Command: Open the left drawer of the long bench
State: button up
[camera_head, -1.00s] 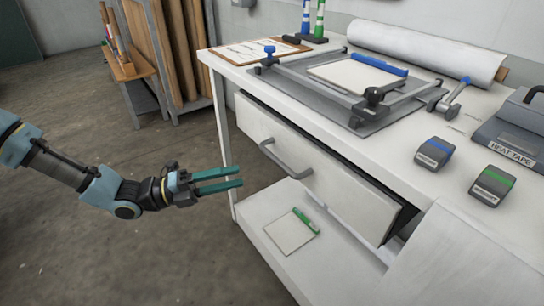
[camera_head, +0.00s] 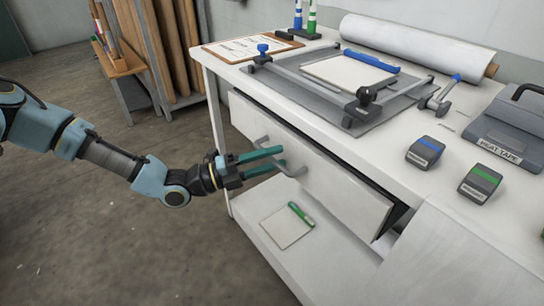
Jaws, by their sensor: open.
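The left drawer (camera_head: 335,190) of the white long bench (camera_head: 215,75) has a pale front with a grey bar handle (camera_head: 293,170). A dark gap shows along the drawer's top edge and at its right end, so its front stands a little out from the bench. My gripper (camera_head: 282,158) is open, its two green fingers pointing right at the handle. The fingertips are at the handle's left part, one finger above the other in the picture. I cannot tell whether they touch the handle or have it between them.
A lower shelf (camera_head: 325,265) under the drawer holds a notepad (camera_head: 286,228) and a green marker (camera_head: 301,214). The benchtop carries a clamp frame (camera_head: 340,85), a white roll (camera_head: 415,45) and a heat tape case (camera_head: 510,130).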

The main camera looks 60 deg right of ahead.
jog(key=shift+c, duration=0.2)
grip_shut()
dwell(1.3)
